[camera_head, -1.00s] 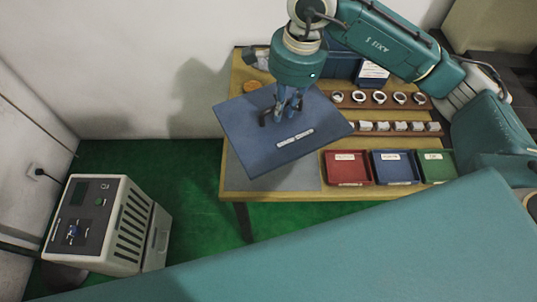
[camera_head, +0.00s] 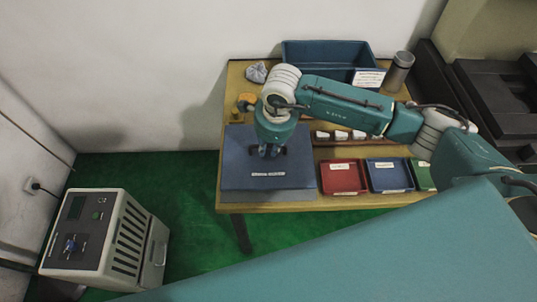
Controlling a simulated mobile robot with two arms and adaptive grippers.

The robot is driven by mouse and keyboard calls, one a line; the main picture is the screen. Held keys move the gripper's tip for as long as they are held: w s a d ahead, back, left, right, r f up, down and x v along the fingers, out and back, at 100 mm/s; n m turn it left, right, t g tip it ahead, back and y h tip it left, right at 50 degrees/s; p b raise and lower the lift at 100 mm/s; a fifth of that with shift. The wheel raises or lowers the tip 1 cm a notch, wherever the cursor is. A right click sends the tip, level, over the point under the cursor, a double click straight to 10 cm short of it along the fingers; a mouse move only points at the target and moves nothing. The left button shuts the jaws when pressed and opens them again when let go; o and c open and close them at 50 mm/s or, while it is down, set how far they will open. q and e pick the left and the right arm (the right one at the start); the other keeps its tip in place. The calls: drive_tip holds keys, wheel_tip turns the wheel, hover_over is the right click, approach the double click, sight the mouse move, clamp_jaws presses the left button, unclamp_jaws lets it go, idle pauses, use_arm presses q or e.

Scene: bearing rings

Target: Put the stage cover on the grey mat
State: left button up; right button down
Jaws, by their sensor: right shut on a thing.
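The stage cover (camera_head: 240,171) is a flat blue panel with a dark handle and a white label on top. It lies level over the left front part of the wooden table. My right gripper (camera_head: 270,151) is above the panel's middle, shut on its handle. The grey mat (camera_head: 268,195) shows only as a thin strip along the table's front, and the panel hides the rest. I cannot tell whether the panel touches the mat or is slightly above it. My left gripper is not in view.
Red (camera_head: 344,177), blue (camera_head: 389,175) and green (camera_head: 421,174) trays stand right of the panel. A large blue bin (camera_head: 325,54) and a grey cylinder (camera_head: 398,73) stand at the back. A grey machine (camera_head: 107,240) stands on the green floor at left.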

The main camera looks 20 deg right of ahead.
sight(269, 155)
wheel_tip(269, 155, down, 5)
drive_tip(key=shift+r+p, duration=0.15)
drive_tip(key=shift+p, duration=0.2)
drive_tip(key=shift+f, duration=0.35)
drive_tip(key=shift+f, duration=0.1)
drive_tip(key=c, duration=1.7)
unclamp_jaws()
drive_tip(key=shift+o, duration=0.2)
